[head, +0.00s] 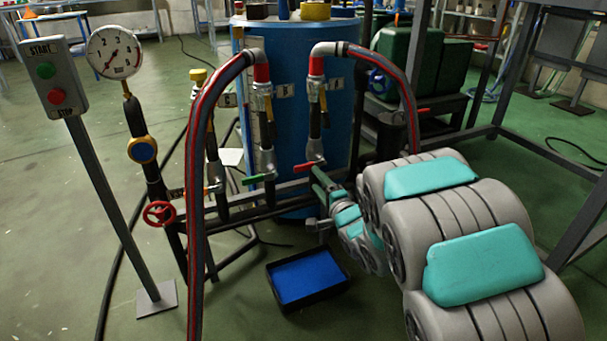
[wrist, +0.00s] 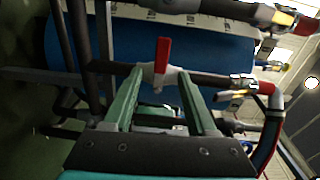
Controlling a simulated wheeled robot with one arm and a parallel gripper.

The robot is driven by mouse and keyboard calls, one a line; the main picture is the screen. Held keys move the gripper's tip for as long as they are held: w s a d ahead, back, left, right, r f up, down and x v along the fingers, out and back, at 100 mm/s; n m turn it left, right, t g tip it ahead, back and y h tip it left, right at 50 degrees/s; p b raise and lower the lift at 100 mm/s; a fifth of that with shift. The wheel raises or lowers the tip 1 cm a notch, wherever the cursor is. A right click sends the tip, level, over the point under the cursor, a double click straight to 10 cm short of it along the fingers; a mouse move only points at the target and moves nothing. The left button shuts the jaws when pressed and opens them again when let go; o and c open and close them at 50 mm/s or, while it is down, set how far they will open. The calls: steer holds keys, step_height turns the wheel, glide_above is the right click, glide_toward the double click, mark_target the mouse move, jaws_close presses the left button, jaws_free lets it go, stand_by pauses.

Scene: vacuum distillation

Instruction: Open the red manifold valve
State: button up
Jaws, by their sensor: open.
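The red manifold valve has a red lever handle (head: 306,165) on the right-hand vertical pipe of the manifold in the head view. In the wrist view the red lever (wrist: 162,52) stands upright in the picture, just beyond and between my fingertips. My gripper (head: 319,178) has green fingers and is just below and right of the red lever in the head view. In the wrist view my gripper (wrist: 161,76) is open, its two fingers spread on either side of the valve. I cannot tell whether a finger touches it. My arm hides part of the manifold's right end.
A green-handled valve (head: 258,178) and an orange-handled valve (head: 212,188) are to the left. A red handwheel (head: 159,213) and a gauge (head: 115,52) are farther left. Red-grey hoses (head: 195,190) arch in front of the blue tank (head: 290,130). A blue-lined tray (head: 308,278) lies on the floor.

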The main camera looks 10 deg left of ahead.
mark_target(304, 169)
steer(key=shift+s+a+b+x, duration=0.1)
steer(key=shift+a+b+x, duration=0.2)
steer(key=shift+x, duration=1.7)
steer(key=shift+s+a+b+x, duration=0.15)
steer(key=shift+b+x, duration=0.2)
steer(key=shift+x, duration=1.7)
steer(key=shift+d+r, duration=0.1)
steer(key=shift+r, duration=0.05)
jaws_close()
